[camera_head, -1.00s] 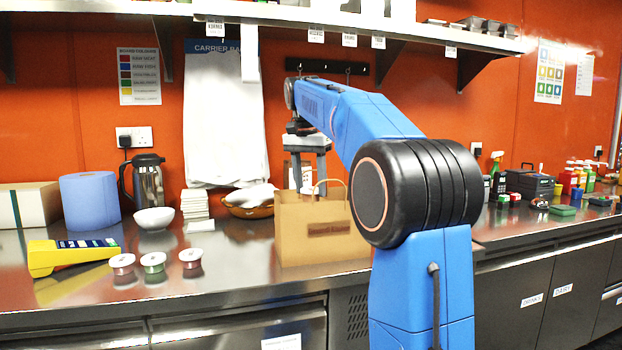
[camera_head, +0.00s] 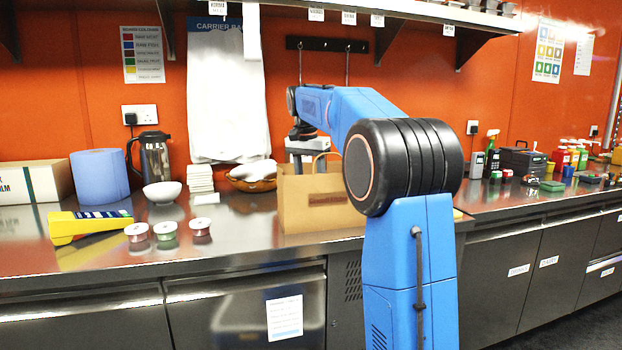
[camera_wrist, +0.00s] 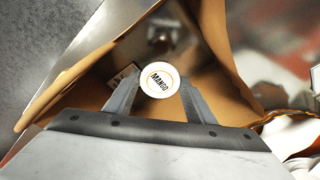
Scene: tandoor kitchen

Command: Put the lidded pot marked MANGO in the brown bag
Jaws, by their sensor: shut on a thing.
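The brown bag (camera_head: 325,210) stands upright and open on the steel counter, a dark label on its front. My gripper (camera_head: 308,148) reaches down into its mouth, so the fingertips are hidden behind the front wall in the head view. In the wrist view my gripper (camera_wrist: 160,88) is shut on the lidded pot marked MANGO (camera_wrist: 160,78), its white round lid facing the camera. Brown bag walls (camera_wrist: 225,75) show around the pot. I cannot tell whether the pot touches the bag's bottom.
Three small lidded pots, one of them (camera_head: 165,231), stand on the counter at left beside a yellow device (camera_head: 85,224). A white bowl (camera_head: 162,192), a flask (camera_head: 154,160) and a basket (camera_head: 250,182) stand behind. A shelf (camera_head: 400,12) hangs above.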

